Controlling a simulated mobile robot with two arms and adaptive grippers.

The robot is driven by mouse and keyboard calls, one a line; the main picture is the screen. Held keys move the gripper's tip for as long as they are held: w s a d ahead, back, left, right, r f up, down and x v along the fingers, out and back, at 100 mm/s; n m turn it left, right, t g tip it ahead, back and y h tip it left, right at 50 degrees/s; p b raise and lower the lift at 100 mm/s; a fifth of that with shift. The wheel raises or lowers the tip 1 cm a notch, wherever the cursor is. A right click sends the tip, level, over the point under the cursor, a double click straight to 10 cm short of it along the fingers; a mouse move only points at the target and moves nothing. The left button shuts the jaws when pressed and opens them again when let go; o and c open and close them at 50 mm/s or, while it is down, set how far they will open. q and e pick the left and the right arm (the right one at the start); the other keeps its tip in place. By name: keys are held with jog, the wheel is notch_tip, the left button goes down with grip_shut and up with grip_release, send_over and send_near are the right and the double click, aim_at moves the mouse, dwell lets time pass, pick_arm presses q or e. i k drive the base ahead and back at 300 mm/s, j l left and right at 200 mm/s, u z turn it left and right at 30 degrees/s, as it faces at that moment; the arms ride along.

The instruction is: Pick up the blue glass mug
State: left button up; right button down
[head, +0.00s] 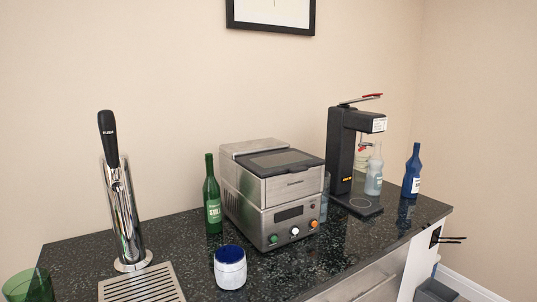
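A cup with a deep blue inside and rim and a whitish outside (230,268) stands upright on the dark speckled counter (190,250), near the front edge, in front of the steel machine. A bluish see-through glass (326,186) shows partly beside the right side of that machine, which hides the rest of it. I cannot tell for sure which of the two is the blue glass mug. Neither of my grippers is in the head view.
A steel machine (270,195) fills the counter's middle, with a green bottle (212,200) at its left. A tap (122,205) and drip grate (142,286) stand left, a green glass (28,287) at the front-left corner. A black dispenser (340,150), clear bottle (374,172) and blue bottle (411,172) stand right.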

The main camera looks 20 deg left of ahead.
aim_at(230, 267)
jog(key=u, duration=1.65)
jog(key=l+u, duration=0.35)
jog(key=k+l+u, duration=0.1)
jog(key=l+u, duration=0.2)
jog(key=l, duration=0.1)
